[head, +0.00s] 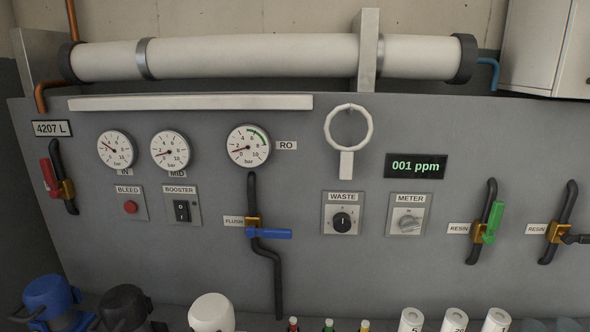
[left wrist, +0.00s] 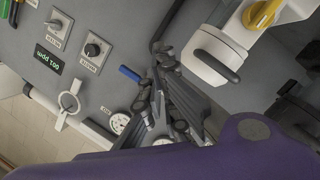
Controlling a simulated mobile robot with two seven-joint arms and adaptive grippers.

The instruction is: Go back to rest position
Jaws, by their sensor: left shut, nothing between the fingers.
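My left gripper (left wrist: 168,62) shows only in the left wrist view, where its dark fingers are together with nothing between them. Behind it is the grey panel (left wrist: 113,85), and the fingers overlap the picture of the panel near a blue lever (left wrist: 129,73) and a gauge (left wrist: 120,123). I cannot tell the exact gap to the panel. No gripper shows in the head view, and my right gripper is in neither view.
The grey panel (head: 300,185) carries gauges, valves with red (head: 48,177), blue (head: 270,233) and green (head: 493,222) levers, knobs and a meter display (head: 416,166). A white cylinder (head: 260,57) runs above. Blue (head: 50,295), black (head: 125,305) and white (head: 211,313) units stand below.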

